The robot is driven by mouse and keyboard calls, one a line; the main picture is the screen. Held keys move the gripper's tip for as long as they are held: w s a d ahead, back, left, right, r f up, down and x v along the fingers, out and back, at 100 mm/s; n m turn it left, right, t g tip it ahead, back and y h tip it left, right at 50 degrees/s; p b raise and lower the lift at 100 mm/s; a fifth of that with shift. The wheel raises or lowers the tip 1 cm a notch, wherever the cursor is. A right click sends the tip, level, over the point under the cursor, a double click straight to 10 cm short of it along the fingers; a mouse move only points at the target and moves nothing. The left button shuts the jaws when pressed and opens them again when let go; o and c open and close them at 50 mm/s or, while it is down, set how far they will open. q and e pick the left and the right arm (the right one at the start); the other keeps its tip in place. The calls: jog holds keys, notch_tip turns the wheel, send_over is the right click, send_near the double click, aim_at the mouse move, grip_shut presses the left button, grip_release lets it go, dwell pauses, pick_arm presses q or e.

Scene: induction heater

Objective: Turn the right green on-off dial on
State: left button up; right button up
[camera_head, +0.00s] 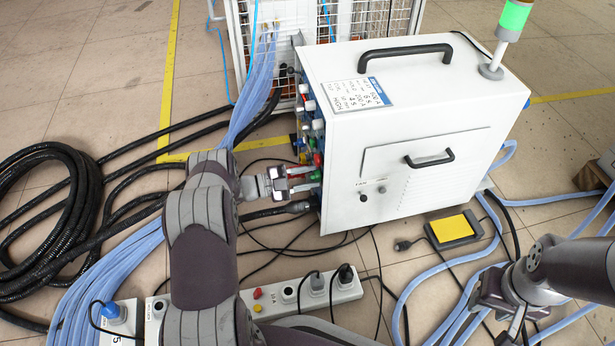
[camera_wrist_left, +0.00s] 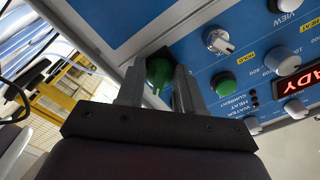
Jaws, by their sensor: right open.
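In the left wrist view a green dial (camera_wrist_left: 159,74) with a pale line on its face sits between the fingers of my left gripper (camera_wrist_left: 158,88). The fingers stand apart, close on either side of it; I cannot tell whether they press on it. A second green knob (camera_wrist_left: 223,83) is to the right on the blue panel. In the head view my left gripper (camera_head: 294,180) reaches the left side of the white heater (camera_head: 340,200), where the dial itself is hidden or too small to tell. My right gripper (camera_head: 512,310) is open and empty at the lower right, away from the heater.
The panel also carries a silver knob (camera_wrist_left: 218,40), several pale knobs and a red lit display (camera_wrist_left: 298,84). A power strip (camera_head: 300,290), thick black hoses (camera_head: 45,215) and blue hoses lie on the floor. A yellow foot pedal (camera_head: 453,229) lies in front of the heater.

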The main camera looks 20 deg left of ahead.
pick_arm(q)
jog(key=o, duration=0.3)
jog(key=p+v, duration=0.4)
jog(key=v, duration=0.8)
jog(key=shift+s+a, duration=0.25)
jog(key=shift+a, duration=0.05)
